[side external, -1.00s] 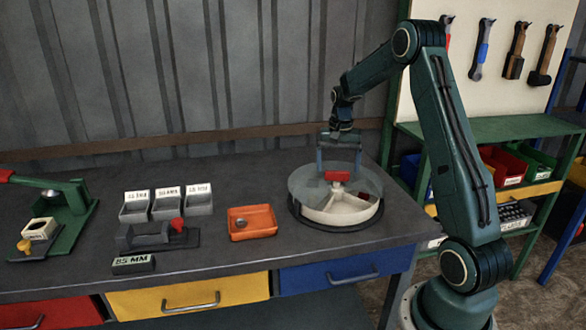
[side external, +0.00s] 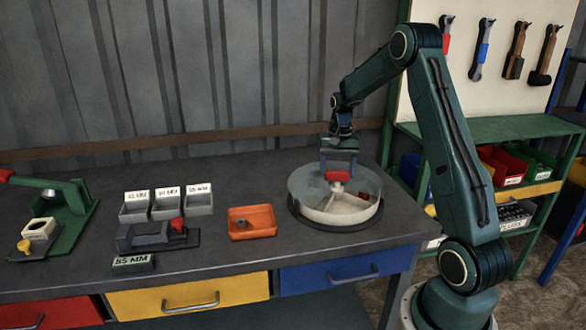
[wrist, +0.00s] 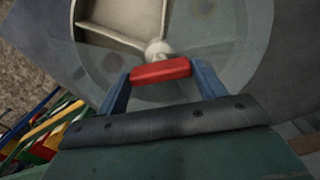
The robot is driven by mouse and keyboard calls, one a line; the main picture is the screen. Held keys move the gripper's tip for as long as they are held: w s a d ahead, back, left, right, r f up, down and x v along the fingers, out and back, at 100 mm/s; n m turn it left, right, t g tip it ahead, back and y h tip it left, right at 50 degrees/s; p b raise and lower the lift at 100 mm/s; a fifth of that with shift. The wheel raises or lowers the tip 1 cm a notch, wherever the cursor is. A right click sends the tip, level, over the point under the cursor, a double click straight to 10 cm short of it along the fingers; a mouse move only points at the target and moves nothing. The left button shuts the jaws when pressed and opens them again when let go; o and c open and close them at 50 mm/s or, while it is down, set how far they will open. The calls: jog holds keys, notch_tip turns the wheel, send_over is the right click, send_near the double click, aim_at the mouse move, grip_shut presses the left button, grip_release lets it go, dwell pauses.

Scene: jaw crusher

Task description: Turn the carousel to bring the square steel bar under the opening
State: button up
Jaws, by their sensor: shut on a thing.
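The carousel (side external: 352,209) is a round, cream-coloured tray with dividers under a clear cover, at the right of the bench. An opening in the cover shows part of the cream compartments toward the front right. It also shows in the wrist view (wrist: 120,18). My gripper (side external: 337,175) is above the carousel, shut on its red knob (side external: 338,176). In the wrist view, the blue fingers of my gripper (wrist: 160,72) close on both ends of the red knob (wrist: 160,71). I cannot make out the square steel bar in either view.
An orange tray (side external: 252,222) with a small dark piece stands left of the carousel. Farther left are grey labelled bins (side external: 167,203), a red-knobbed fixture (side external: 158,236) and a green press (side external: 55,220). The bench front between tray and carousel is clear.

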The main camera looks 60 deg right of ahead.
jog(key=shift+m, duration=0.7)
jog(key=shift+r+m, duration=0.1)
jog(key=shift+m, duration=6.4)
jog(key=shift+d+m, duration=0.1)
jog(key=shift+m, duration=7.1)
jog(key=o, duration=1.4)
